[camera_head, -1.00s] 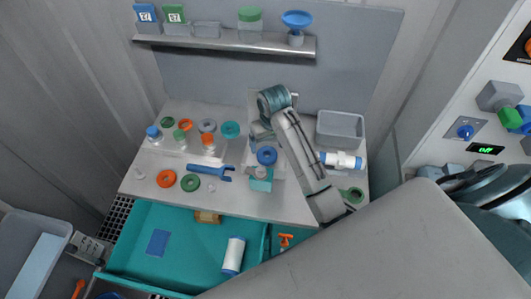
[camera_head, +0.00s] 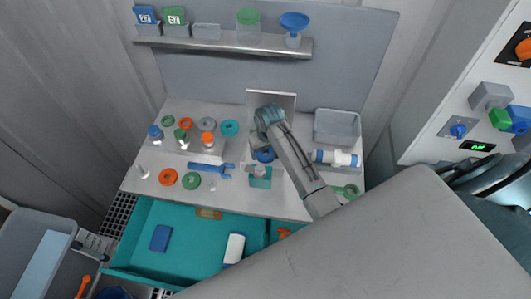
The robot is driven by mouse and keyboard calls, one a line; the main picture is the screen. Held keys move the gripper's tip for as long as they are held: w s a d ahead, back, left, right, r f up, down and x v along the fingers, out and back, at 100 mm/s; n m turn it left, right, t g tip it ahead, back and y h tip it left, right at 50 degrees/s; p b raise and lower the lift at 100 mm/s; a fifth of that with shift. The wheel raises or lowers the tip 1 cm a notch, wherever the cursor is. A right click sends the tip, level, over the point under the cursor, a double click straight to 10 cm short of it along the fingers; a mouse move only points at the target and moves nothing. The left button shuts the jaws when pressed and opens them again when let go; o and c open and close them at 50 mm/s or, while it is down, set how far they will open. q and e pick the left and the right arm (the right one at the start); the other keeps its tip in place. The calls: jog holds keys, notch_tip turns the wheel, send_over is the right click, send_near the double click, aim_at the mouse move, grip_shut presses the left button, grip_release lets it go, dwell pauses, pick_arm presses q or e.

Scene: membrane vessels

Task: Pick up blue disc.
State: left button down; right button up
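The blue disc (camera_head: 264,156) is a ring-like piece on the middle of the light worktop, behind a small teal block (camera_head: 260,178). It is partly covered by my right arm and gripper. My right gripper (camera_head: 259,143) hangs below the teal-grey wrist, right at the disc in the picture. Its fingers are small and partly hidden, so I cannot tell whether they are open or touch the disc. My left gripper is not in view.
Several caps and rings, a blue wrench (camera_head: 209,168) and a green ring (camera_head: 191,180) lie left of the disc. A teal drawer (camera_head: 185,263) is open in front. A shelf (camera_head: 222,45) runs behind.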

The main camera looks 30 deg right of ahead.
jog(key=c, duration=0.6)
jog(key=shift+r, duration=0.15)
